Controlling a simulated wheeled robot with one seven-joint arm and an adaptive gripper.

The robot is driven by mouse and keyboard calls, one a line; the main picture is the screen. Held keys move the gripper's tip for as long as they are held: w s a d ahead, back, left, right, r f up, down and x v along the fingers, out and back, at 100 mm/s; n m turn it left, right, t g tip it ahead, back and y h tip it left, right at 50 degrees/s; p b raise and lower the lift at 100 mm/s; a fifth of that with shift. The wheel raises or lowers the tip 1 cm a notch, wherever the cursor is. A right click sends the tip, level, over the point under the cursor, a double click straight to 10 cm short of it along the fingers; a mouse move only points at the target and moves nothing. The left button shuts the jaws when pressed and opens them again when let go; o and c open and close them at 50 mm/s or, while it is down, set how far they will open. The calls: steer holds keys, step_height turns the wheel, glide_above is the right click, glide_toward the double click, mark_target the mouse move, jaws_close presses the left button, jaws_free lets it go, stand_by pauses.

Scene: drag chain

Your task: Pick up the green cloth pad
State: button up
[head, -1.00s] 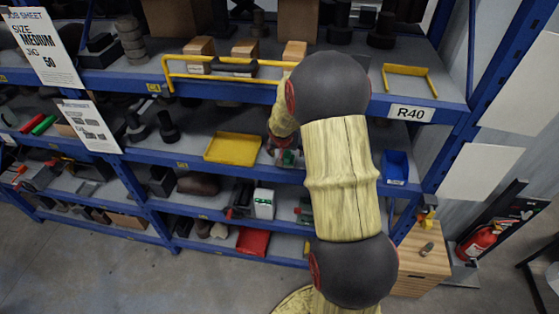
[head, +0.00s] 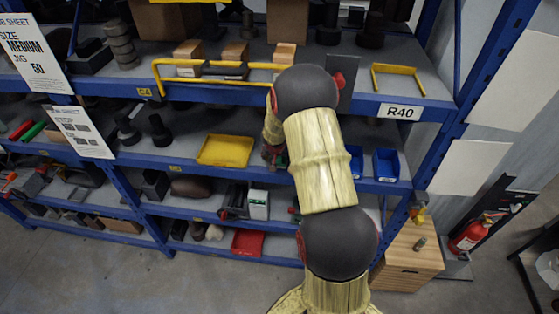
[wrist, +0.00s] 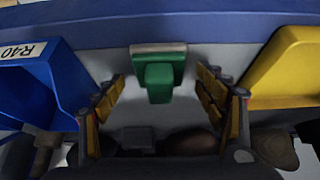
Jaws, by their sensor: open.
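The green pad (wrist: 160,75) shows in the wrist view as a small green block with a pale edge along its top. It lies on the grey shelf between a blue bin and a yellow tray. My gripper (wrist: 160,88) is open, with one finger on each side of the pad. Visible gaps separate the pad from both fingers, and the gripper looks empty. In the head view my gripper (head: 274,153) is at the middle shelf, largely hidden by my arm. A bit of green beside it is too small to tell clearly.
The yellow tray (head: 225,151) is left of my gripper, and two blue bins (head: 386,165) are to the right. An upper shelf with a yellow rail (head: 215,80) and an R40 label (head: 402,112) overhangs this level. A wooden cabinet (head: 408,262) stands at lower right.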

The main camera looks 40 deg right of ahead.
steer(key=shift+c, duration=1)
steer(key=c, duration=1)
steer(key=shift+c, duration=0.2)
steer(key=shift+r, duration=0.45)
step_height(320, 180, up, 2)
steer(key=shift+w+r, duration=0.1)
steer(key=shift+r, duration=0.15)
steer(key=s+a+r+b, duration=0.2)
steer(key=s+a+r, duration=0.4)
steer(key=s+r, duration=0.3)
steer(key=s, duration=0.3)
steer(key=shift+s+a+r+b, duration=0.2)
steer(key=shift+s+r+b, duration=0.1)
steer(key=shift+b, duration=0.05)
